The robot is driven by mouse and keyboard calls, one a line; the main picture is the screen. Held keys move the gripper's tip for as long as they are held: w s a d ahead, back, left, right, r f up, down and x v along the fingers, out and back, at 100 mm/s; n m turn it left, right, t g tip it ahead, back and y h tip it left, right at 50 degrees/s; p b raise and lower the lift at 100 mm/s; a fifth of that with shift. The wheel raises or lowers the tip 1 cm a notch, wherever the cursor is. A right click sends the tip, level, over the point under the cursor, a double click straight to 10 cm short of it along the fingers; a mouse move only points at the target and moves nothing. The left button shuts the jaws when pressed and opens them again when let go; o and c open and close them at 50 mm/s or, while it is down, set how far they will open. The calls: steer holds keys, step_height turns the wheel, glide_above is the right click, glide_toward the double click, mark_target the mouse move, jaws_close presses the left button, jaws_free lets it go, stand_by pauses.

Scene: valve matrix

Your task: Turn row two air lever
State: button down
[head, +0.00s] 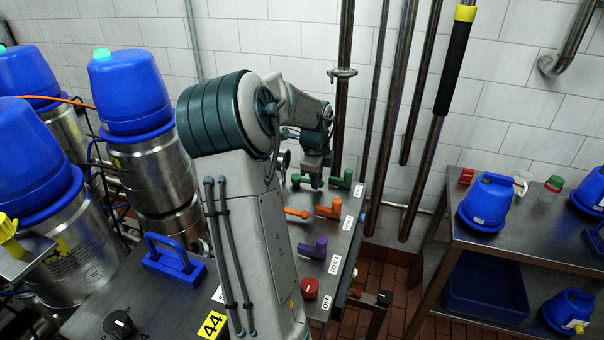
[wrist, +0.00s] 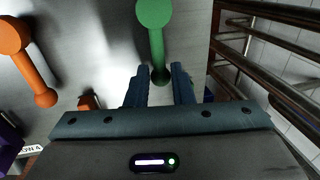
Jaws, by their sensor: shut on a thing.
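A green lever (wrist: 154,35) with a round knob end shows in the wrist view, its shaft running down between the fingers of my gripper (wrist: 160,72). The fingers sit on either side of the shaft, shut on it. In the head view my gripper (head: 313,182) is low over the panel's far end, partly covering a green lever (head: 297,180). Another green handle (head: 342,179) stands to its right. An orange ball-ended lever (head: 297,213) and an orange handle (head: 328,209) lie nearer. The small row labels are mostly unreadable; one reads as row 4.
A purple handle (head: 315,248) and a red knob (head: 309,287) sit nearer on the panel. Vertical pipes (head: 395,120) stand behind. Blue-topped steel cans (head: 130,90) are at left. A side table (head: 520,235) with blue containers is at right.

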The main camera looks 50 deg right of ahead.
steer(key=shift+a, duration=0.1)
stand_by(0.4)
steer(key=c, duration=1.5)
jaws_free()
steer(key=shift+o, duration=0.2)
step_height(320, 180, up, 14)
steer(key=a+b, duration=0.1)
steer(key=a, duration=0.1)
steer(key=shift+s+a+f, duration=0.2)
steer(key=shift+s+a, duration=0.05)
steer(key=shift+s, duration=0.2)
